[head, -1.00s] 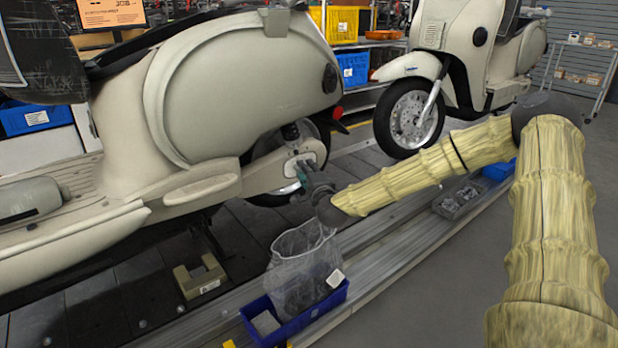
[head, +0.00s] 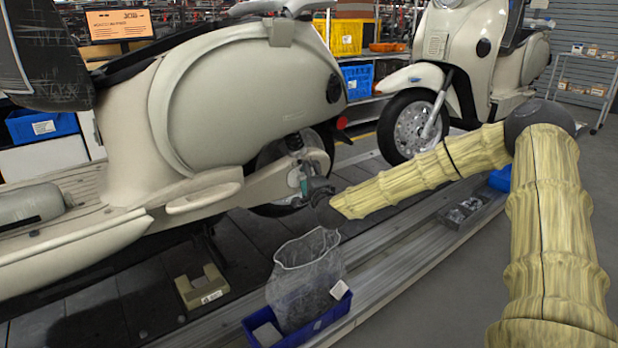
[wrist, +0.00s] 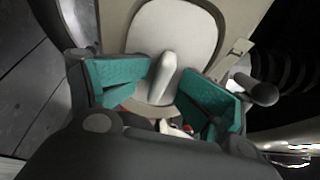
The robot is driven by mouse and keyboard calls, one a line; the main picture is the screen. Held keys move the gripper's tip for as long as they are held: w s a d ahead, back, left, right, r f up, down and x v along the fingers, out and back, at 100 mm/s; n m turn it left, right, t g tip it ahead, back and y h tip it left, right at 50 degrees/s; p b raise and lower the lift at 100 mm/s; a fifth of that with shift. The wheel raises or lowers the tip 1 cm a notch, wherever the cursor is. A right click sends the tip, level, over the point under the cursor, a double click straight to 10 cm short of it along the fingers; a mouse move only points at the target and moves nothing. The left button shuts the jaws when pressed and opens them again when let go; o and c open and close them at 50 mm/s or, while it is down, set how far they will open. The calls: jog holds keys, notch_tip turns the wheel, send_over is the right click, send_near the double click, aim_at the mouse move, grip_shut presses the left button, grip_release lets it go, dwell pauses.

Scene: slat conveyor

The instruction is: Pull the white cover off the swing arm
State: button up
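The white cover (wrist: 192,35) is a rounded plate with a raised tab (wrist: 163,76) in the wrist view. It sits on the end of the scooter's swing arm (head: 270,187). My gripper (wrist: 165,77) has its two teal-padded fingers on either side of the tab, apart from each other. Narrow gaps seem to show between tab and pads; contact is hard to tell. In the head view my gripper (head: 306,183) is at the swing arm's rear end and hides most of the cover.
A blue bin (head: 315,327) with a clear plastic bag (head: 302,280) stands on the rail below my gripper. A grey parts tray (head: 472,211) is farther along the rail. A second scooter (head: 455,60) stands behind. A beige block (head: 202,287) lies on the dark slats.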

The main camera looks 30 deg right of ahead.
jog(key=shift+a+r, duration=0.1)
jog(key=shift+a, duration=0.1)
jog(key=c, duration=0.7)
jog(key=shift+o, duration=0.2)
jog(key=shift+s, duration=0.25)
grip_shut()
jog(key=shift+s+d+r, duration=0.1)
jog(key=shift+s+d, duration=0.05)
jog(key=shift+s, duration=0.15)
